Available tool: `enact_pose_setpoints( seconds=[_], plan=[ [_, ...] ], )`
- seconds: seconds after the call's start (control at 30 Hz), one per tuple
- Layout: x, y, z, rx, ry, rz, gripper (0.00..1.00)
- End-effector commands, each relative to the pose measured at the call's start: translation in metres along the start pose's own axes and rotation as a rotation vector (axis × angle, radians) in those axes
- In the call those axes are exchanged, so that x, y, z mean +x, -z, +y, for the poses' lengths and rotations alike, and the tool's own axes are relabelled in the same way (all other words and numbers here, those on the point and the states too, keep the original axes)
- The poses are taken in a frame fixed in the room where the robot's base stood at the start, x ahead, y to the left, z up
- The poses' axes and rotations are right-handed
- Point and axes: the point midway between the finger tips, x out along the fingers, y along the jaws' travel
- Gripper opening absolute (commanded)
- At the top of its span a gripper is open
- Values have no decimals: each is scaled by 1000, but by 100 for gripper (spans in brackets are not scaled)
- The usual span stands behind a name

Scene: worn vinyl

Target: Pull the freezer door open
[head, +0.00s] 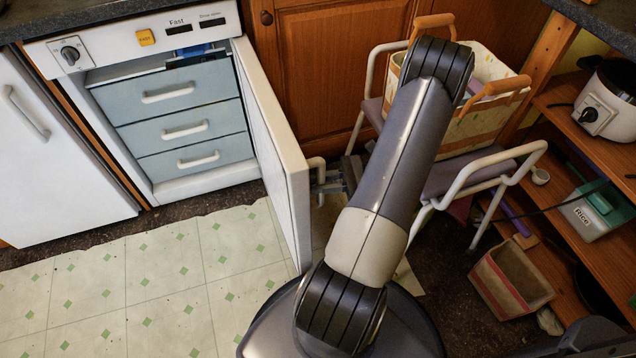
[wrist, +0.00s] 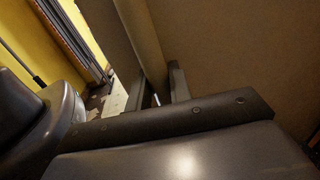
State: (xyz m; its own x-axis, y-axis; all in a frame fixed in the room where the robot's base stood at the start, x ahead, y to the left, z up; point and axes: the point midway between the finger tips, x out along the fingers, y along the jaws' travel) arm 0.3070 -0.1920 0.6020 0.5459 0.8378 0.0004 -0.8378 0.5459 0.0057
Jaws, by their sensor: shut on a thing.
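The white freezer door (head: 275,150) stands swung wide open on the right side of the freezer, edge towards me in the head view. Its pale bar handle (head: 317,165) is on the door's right-hand face. My gripper (head: 333,186) is shut on the handle, partly hidden by my arm. In the wrist view my gripper's two fingers (wrist: 157,92) close around a bar, the handle (wrist: 143,42). The freezer's several blue-grey drawers (head: 185,130) are in plain view, all pushed in.
A chair with pale tubular arms (head: 480,170) holds a basket (head: 475,125) just right of my arm. A shelf unit (head: 575,240) with a rice cooker (head: 607,105) stands at the right. A small bin (head: 510,280) is on the floor. The tiled floor (head: 150,290) at left is clear.

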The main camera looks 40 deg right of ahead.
Motion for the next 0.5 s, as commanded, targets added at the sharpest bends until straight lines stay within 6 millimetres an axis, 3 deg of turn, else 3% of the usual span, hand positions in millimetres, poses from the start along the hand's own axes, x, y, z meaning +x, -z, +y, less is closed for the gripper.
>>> enact_pose_setpoints(
  seconds=[0.17,0.2,0.23,0.5],
  plan=[
    [0,-1,-2,-3,6,1,0],
    [0,-1,-2,-3,6,1,22],
    [0,-1,-2,-4,6,1,25],
    [-1,-1,-1,-3,4,0,26]
  ],
)
